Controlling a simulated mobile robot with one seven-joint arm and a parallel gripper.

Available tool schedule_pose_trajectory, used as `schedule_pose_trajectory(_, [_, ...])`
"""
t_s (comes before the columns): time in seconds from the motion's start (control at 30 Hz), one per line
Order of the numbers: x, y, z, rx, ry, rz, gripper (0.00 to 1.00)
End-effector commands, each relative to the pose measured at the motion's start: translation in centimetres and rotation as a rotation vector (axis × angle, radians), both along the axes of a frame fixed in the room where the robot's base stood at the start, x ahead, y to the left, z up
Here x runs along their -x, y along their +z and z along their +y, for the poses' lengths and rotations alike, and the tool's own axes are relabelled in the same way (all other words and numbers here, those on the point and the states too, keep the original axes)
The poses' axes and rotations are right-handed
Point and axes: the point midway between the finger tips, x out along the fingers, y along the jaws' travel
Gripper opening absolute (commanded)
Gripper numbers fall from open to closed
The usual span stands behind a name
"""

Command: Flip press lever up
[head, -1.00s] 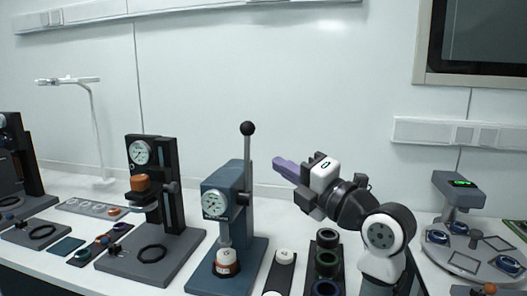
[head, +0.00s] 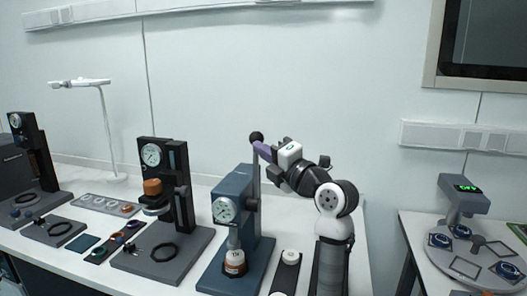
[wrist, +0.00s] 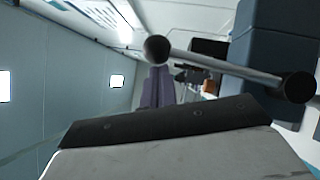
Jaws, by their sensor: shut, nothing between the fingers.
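The blue-grey press (head: 233,215) stands on the table with a round gauge on its front. Its lever (head: 256,172) is a thin rod that points up beside the press, with a black ball knob (head: 256,137) on top. My gripper (head: 258,148) has shut purple fingers just below the knob, at the upper rod; whether they touch it I cannot tell. In the wrist view the lever rod (wrist: 225,68) runs across the picture from the knob (wrist: 157,48) to a dark pivot end (wrist: 298,87). The finger tips (wrist: 158,88) show close by the knob.
A black press (head: 165,200) stands to the left, with an orange-topped piece in it. A holder with a white cap (head: 290,258) lies to the right of the blue-grey press. A round station with a green display (head: 465,190) is on a separate table at the right.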

Motion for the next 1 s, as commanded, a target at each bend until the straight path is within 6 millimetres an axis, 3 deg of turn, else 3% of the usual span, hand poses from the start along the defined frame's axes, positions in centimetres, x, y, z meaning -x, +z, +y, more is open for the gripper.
schedule_pose_trajectory(0.23, [-0.2,0.0,-0.1,-0.004,0.001,0.015,0.00])
schedule_pose_trajectory(0.57, [-2.8,0.1,-0.9,-0.057,0.000,0.174,0.00])
schedule_pose_trajectory(1.0, [-2.9,0.1,-0.9,-0.060,-0.003,0.178,0.00])
